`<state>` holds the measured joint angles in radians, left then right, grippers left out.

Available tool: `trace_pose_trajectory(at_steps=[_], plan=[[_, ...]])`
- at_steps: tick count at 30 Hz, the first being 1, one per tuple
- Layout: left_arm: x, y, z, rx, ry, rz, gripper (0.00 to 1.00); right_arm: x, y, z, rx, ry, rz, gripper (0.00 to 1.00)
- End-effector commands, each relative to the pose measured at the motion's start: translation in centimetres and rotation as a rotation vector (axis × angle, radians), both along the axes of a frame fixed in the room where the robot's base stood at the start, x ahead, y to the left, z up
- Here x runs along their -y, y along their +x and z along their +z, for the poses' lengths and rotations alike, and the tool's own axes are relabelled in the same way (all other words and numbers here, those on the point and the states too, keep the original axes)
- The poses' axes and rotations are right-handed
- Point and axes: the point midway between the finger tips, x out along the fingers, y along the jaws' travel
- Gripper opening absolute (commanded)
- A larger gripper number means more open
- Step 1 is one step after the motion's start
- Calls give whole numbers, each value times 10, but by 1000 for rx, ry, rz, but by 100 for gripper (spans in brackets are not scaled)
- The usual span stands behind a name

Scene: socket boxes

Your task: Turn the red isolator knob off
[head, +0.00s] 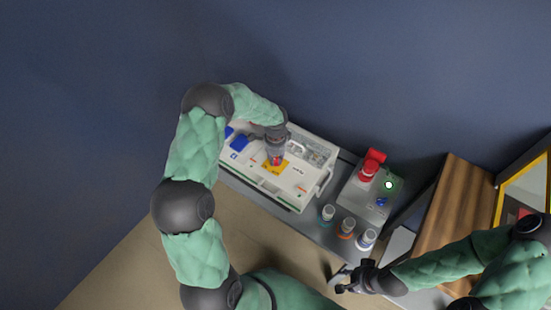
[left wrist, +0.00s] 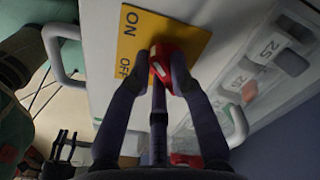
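The red isolator knob (left wrist: 166,68) sits on a yellow plate (left wrist: 140,35) marked ON and OFF, on the white box panel. My left gripper (left wrist: 165,72) has its fingers on either side of the knob in the left wrist view, and they appear closed around it. In the head view my left gripper (head: 276,158) reaches down over the yellow plate and hides most of the red knob. The knob's white mark points toward the lower right, away from the lettering. My right gripper (head: 347,281) is at the lower right, away from the box, and looks open and empty.
The white box (head: 313,187) has side handles and breakers (left wrist: 245,82) under a clear cover. To its right stands a grey box (head: 364,198) with a red switch (head: 371,165) and green light. Several small bottles (head: 346,228) stand in front. A wooden panel (head: 452,205) is at right.

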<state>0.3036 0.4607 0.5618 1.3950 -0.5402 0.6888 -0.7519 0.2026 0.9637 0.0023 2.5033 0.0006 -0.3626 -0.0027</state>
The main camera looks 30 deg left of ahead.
Motion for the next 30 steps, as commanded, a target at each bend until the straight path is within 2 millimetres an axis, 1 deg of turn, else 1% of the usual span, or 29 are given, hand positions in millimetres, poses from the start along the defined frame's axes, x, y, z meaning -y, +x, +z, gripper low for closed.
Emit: trace_pose_trajectory(at_steps=[8, 14, 20, 30], plan=[[0, 0, 0, -1, 1, 10, 0, 0, 0, 0, 0, 0, 0, 40], [0, 0, 0, -1, 1, 72, 0, 0, 0, 0, 0, 0, 0, 40], [1, 0, 0, -1, 1, 209, 0, 0, 0, 0, 0, 0, 0, 40], [3, 0, -1, -2, 1, 527, 0, 0, 0, -2, 0, 0, 0, 40]])
